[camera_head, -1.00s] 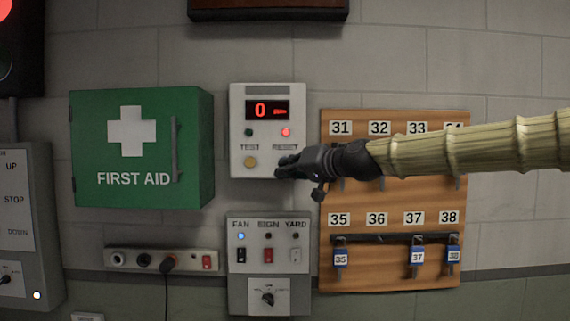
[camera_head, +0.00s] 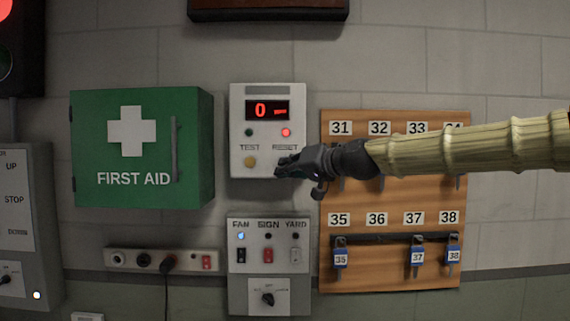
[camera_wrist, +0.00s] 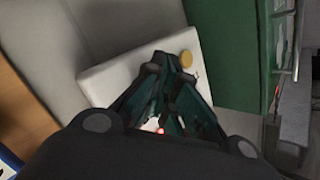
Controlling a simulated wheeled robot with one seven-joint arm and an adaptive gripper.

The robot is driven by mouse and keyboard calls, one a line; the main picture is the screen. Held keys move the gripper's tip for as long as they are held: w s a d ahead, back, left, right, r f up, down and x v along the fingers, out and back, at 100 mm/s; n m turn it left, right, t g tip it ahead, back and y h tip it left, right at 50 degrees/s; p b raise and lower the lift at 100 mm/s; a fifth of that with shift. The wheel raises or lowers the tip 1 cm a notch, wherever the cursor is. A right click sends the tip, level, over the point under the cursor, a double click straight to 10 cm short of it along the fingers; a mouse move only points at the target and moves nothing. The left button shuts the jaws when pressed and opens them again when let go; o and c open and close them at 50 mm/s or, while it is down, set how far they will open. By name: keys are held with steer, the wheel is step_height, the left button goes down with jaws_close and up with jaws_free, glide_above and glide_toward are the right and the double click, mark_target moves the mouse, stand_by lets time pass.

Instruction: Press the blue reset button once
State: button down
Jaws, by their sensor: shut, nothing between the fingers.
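A pale control box (camera_head: 237,127) on the wall has a red display (camera_head: 267,110) reading 0, a TEST label over a yellow button (camera_head: 250,162), and a RESET label (camera_head: 285,147). My gripper (camera_head: 283,166) is shut and empty, with its tips over the spot below the RESET label. The blue reset button is hidden behind my fingers in both views, so I cannot tell whether they touch it. The wrist view shows my dark fingertips (camera_wrist: 165,66) against the box face, beside the yellow button (camera_wrist: 186,58).
A green first aid cabinet (camera_head: 190,150) juts out to the left. A wooden key board (camera_head: 390,275) with hanging tags is right of the box, partly behind my arm. A switch panel (camera_head: 268,226) sits just below. A red light (camera_head: 286,132) is lit on the box.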

steer(key=shift+w, duration=0.4)
stand_by(0.6)
steer(key=shift+s, duration=0.15)
steer(key=shift+s+b, duration=0.35)
steer(key=shift+s, duration=0.3)
steer(key=s+b, duration=0.1)
steer(key=s, duration=0.4)
steer(key=shift+b, duration=0.3)
stand_by(0.3)
stand_by(0.4)
